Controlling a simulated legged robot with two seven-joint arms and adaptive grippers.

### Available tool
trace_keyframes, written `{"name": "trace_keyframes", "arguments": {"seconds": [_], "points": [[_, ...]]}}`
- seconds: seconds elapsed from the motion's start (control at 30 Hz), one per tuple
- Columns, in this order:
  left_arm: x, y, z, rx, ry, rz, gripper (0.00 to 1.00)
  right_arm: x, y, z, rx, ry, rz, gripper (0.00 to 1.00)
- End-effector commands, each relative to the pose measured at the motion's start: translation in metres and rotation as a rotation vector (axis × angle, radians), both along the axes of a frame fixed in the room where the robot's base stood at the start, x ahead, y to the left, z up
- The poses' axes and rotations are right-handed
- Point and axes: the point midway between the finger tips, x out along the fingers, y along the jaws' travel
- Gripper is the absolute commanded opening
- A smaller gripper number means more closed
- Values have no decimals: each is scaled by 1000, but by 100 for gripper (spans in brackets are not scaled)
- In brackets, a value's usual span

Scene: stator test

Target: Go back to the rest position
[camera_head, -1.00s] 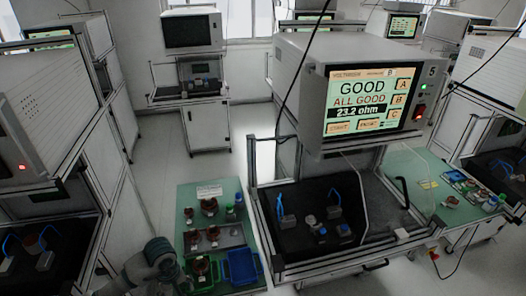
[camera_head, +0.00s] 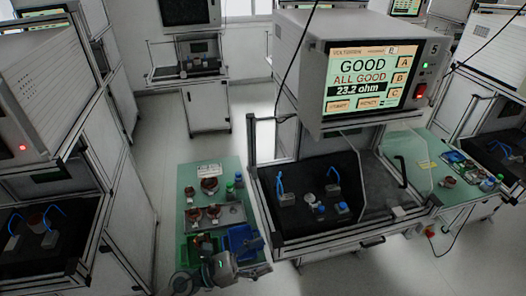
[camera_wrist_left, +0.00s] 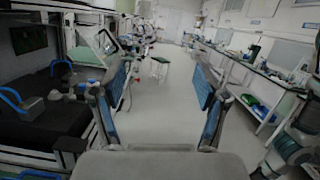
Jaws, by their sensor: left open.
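My left gripper (camera_head: 247,243) shows low in the head view, in front of the blue bin (camera_head: 237,234) on the green side table. In the left wrist view its two blue-padded fingers (camera_wrist_left: 157,100) stand wide apart with nothing between them, and open floor shows behind. The tester (camera_head: 368,75) reads "GOOD, ALL GOOD, 23.2 ohm". Its black test bed (camera_head: 285,222) holds a small metal part and blue clamps.
The green side table (camera_head: 172,214) carries several copper-coloured stators (camera_head: 214,212) and small bottles (camera_head: 238,180). The tester's metal frame (camera_head: 262,205) stands just right of the table. Another tester stands at the left. Grey floor (camera_head: 170,130) is free behind the table.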

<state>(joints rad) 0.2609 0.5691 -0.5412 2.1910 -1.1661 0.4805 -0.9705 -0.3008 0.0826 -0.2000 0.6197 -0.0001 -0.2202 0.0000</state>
Motion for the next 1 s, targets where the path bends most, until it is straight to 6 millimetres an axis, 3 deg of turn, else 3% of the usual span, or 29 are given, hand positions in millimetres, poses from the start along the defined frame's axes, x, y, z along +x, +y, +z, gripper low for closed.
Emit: {"name": "trace_keyframes", "arguments": {"seconds": [0.07,0.17,0.27,0.33,0.4,0.5,0.6,0.7,0.73,0.97,1.0], "points": [[22,26,19,-294,275,123,74,0,1,0,1,0,-1,40],[54,77,11,-659,642,282,74,0,2,0,2,0,-1,40],[72,133,-35,-1012,1010,451,74,0,3,0,3,0,-2,40],[69,167,-85,-1248,1259,579,74,0,3,0,4,0,-2,40],[53,191,-136,-1458,1476,710,74,0,4,0,4,0,-2,40],[15,210,-199,-1704,1725,891,74,0,4,0,5,0,-3,40],[-26,216,-244,-1881,1901,1054,74,0,4,0,5,0,-3,40],[-66,216,-275,-2013,2029,1208,74,0,4,0,5,0,-3,40],[-78,216,-282,2019,-2033,-1235,74,0,4,0,5,-1,-2,40],[-165,206,-317,1722,-1721,-1226,74,1,4,0,4,-1,-2,40],[-164,205,-330,1708,-1708,-1231,74,1,4,0,4,-1,-2,40]]}}
